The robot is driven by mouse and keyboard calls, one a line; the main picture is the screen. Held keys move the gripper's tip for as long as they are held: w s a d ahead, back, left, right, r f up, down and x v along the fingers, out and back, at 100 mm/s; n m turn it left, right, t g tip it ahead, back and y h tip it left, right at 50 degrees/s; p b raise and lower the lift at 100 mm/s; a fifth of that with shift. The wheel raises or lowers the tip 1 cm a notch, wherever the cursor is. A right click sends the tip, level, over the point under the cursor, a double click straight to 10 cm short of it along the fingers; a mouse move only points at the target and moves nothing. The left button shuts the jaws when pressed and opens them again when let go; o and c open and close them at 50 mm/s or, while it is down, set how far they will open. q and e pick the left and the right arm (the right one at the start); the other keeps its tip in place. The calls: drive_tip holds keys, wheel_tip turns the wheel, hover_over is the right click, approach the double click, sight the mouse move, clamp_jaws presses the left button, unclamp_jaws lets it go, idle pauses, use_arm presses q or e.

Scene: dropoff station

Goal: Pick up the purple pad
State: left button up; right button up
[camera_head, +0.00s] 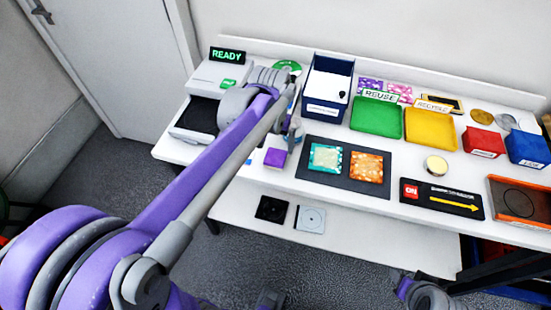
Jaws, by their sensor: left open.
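The purple pad (275,157) is a small flat square on the white table, left of the dark grey mat. My left arm reaches in from the lower left across the table. My left gripper (293,136) is open, just above and right of the pad in the picture. Its fingers are small here, and I cannot tell whether they touch the pad. The pad's top shows; nothing is seen between the jaws. Only a part of my right arm shows at the bottom right; its jaws are not visible.
The dark mat (322,188) right of the pad holds a teal and an orange patterned packet. A blue bin (327,85), green tray (376,118) and yellow tray (430,129) stand behind. A machine with a READY sign (227,55) is at left. A lower shelf (375,236) holds two square cases.

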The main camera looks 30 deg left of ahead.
sight(275, 156)
use_arm(q)
drive_tip(key=f, duration=0.5)
drive_tip(key=shift+w+f, duration=0.3)
drive_tip(key=shift+f, duration=0.05)
drive_tip(key=shift+c, duration=0.3)
drive_tip(key=c, duration=1.4)
drive_tip(key=shift+o, duration=0.2)
wheel_tip(275, 156, up, 10)
drive_tip(key=shift+p, duration=0.3)
drive_tip(key=o, duration=0.8)
drive_tip(key=c, duration=0.5)
